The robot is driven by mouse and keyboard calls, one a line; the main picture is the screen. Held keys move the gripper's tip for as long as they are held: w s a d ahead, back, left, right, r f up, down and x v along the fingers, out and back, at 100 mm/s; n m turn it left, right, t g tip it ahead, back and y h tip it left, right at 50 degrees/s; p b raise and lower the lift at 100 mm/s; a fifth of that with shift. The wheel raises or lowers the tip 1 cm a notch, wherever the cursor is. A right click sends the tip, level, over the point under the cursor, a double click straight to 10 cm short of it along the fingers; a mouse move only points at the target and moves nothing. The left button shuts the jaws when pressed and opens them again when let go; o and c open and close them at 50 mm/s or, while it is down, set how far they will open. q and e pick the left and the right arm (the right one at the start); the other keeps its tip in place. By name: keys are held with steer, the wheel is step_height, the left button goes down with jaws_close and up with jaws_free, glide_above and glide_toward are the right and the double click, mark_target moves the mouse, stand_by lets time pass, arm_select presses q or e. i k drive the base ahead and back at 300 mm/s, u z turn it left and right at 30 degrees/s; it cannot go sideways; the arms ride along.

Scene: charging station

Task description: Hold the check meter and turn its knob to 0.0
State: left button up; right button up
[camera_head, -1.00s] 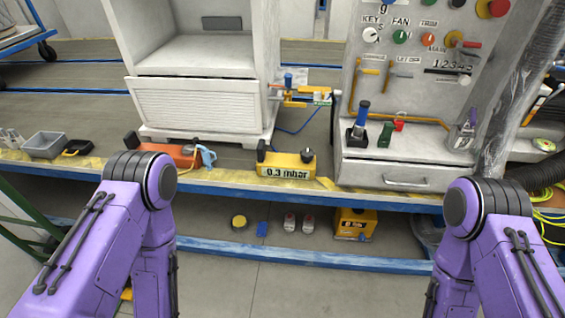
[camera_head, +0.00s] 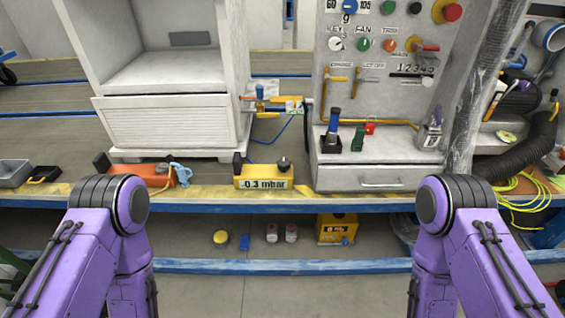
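The check meter is a yellow box (camera_head: 263,172) on the front part of the bench, a little left of the picture's middle. Nothing touches the meter. Both my purple arms show at the lower left and lower right, but neither gripper is in view.
An orange tool (camera_head: 147,174) with a pale blue part lies left of the meter. A grey control cabinet (camera_head: 375,175) with a drawer stands to its right, and a white cabinet (camera_head: 165,123) behind. Yellow cable (camera_head: 520,190) coils at far right.

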mark_target(284, 164)
steer(key=u, duration=0.45)
steer(key=i, duration=1.35)
steer(key=z, duration=0.45)
